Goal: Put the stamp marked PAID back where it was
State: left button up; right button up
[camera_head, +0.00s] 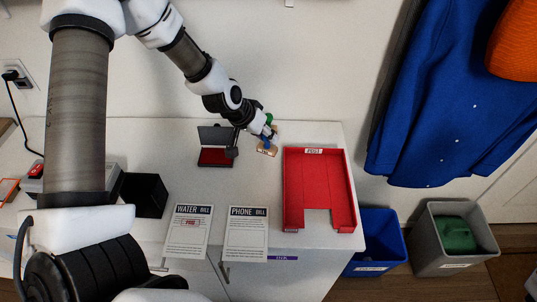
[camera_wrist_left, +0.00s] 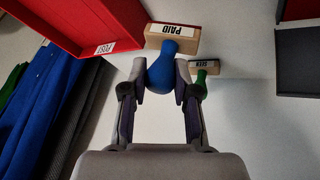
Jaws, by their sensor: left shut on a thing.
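My left gripper (camera_head: 266,140) is shut on the blue handle (camera_wrist_left: 162,72) of the stamp marked PAID. The stamp's wooden block (camera_wrist_left: 153,40) carries a white PAID label; in the head view the block (camera_head: 267,151) shows just left of the red tray. I cannot tell whether it touches the table. An open ink pad (camera_head: 215,157) with a red surface lies to the left. My right gripper is not in view.
The red tray (camera_head: 347,190) labelled POST is empty. The water bill (camera_head: 187,240) bears a red stamp mark; the phone bill (camera_head: 246,240) shows none. A black box (camera_head: 145,195) stands left. Blue (camera_head: 378,245) and grey (camera_head: 445,210) bins stand off the right edge.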

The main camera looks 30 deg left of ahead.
aim_at(265, 144)
pick_arm(q)
notch_tip(265, 144, down, 4)
jog(key=shift+w+r+b, duration=0.1)
jog(key=shift+r+b, duration=0.1)
jog(key=shift+b, duration=0.65)
jog(key=shift+f, duration=0.3)
jog(key=o, duration=0.9)
jog(key=shift+r, duration=0.15)
